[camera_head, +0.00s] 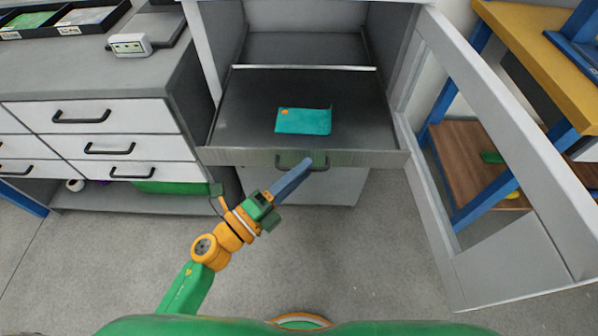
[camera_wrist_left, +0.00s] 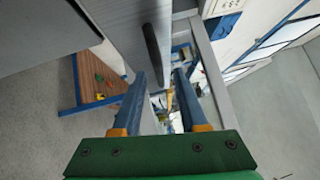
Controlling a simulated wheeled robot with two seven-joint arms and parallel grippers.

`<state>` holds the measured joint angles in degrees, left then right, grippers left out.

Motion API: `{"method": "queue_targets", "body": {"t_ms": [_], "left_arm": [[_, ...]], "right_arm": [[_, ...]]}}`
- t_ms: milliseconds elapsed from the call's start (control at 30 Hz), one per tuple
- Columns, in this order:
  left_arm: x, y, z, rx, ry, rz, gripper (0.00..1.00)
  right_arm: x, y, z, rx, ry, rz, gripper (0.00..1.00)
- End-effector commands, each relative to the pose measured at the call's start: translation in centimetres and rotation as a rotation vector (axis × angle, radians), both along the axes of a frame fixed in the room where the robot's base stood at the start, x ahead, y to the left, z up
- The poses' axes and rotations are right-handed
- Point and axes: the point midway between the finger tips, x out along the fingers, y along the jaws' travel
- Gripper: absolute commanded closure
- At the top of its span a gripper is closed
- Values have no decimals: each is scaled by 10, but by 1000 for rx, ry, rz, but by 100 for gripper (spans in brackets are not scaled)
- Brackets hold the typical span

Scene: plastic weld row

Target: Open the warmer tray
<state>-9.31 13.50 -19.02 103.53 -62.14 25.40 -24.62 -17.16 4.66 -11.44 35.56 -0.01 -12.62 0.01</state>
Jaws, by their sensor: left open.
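The warmer tray (camera_head: 240,115) is a dark grey tray pulled out of the light cabinet in the head view, with a dark bar handle (camera_head: 286,162) on its front. A teal packet with an orange spot (camera_head: 305,121) lies on it. My left gripper (camera_head: 318,164) is at the right part of the handle, its blue fingers reaching up from the lower left. In the left wrist view the fingers (camera_wrist_left: 160,73) are open, and the dark handle (camera_wrist_left: 152,50) reaches down near the left fingertip. I cannot tell whether they touch. My right gripper is not in view.
A framed cabinet door (camera_head: 500,130) stands open at the right. A grey bench with white drawers (camera_head: 110,117) stands at the left, with a small device (camera_head: 130,45) on top. A yellow-topped, blue-framed table (camera_head: 540,40) is at the far right. The floor in front is clear.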

Motion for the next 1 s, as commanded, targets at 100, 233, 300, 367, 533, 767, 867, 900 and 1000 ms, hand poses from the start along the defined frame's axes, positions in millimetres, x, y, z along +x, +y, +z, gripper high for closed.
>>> {"method": "queue_targets", "body": {"t_ms": [100, 233, 300, 367, 533, 767, 867, 900, 1000], "left_arm": [[-7, 8, -4, 3, 1, 1, 58], [-28, 28, -9, 2, 4, 1, 58], [-37, 38, -11, 2, 4, -1, 58], [-43, 44, -12, 0, 4, 1, 58], [-50, 51, -10, 0, 0, 0, 58], [-49, 50, -10, 0, 0, 0, 58], [-49, 51, -11, -1, 4, 2, 58], [-47, 53, -15, -11, 23, 13, 58], [-30, 74, -57, -100, 214, 124, 58]], "right_arm": [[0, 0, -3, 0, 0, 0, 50], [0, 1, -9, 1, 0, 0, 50], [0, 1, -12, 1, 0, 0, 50], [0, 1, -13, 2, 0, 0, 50], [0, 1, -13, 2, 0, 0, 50], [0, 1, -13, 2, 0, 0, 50], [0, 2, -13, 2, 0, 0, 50], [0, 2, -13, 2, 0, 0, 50], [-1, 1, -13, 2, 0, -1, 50]]}}
